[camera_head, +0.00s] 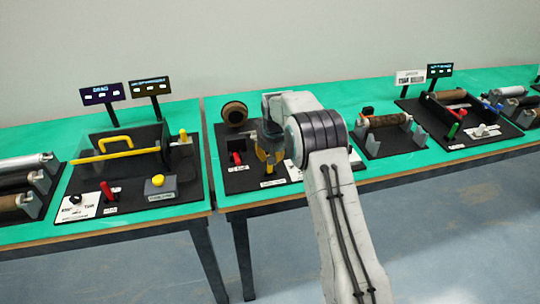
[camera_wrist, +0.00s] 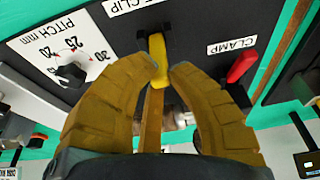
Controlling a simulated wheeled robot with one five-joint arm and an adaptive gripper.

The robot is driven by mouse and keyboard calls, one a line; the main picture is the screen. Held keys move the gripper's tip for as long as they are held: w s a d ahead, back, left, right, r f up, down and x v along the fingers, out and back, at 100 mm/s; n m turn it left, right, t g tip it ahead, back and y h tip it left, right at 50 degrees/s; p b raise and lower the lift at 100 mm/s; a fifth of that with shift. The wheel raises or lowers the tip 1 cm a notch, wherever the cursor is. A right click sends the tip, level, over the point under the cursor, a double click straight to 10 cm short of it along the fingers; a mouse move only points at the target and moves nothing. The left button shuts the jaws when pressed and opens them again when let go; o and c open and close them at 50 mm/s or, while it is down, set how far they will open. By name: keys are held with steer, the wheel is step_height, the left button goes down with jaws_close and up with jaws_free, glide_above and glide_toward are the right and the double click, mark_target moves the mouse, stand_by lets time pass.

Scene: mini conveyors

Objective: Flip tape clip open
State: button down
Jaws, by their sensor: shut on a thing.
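The tape clip is a yellow lever (camera_wrist: 157,48) just below a white label that reads CLIP (camera_wrist: 135,5), upper middle of the wrist view. My gripper (camera_wrist: 163,76) has its two brown-yellow fingers on either side of the lever, shut on it. A brown strip (camera_wrist: 151,125) runs down from the lever between the fingers. In the head view my gripper (camera_head: 268,158) is over the middle black station, and my arm hides much of that station. The lever cannot be told apart from the fingers there.
A red clamp lever (camera_wrist: 242,65) stands close to the right finger in the wrist view. A black pitch knob (camera_wrist: 72,75) is to the left. In the head view a brown roll (camera_head: 234,113) sits behind my gripper. Other stations stand on both sides on the green tables.

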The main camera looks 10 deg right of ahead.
steer(key=shift+f, duration=0.1)
steer(key=c, duration=1.2)
jaws_free()
steer(key=v, duration=1.2)
steer(key=shift+w, duration=0.1)
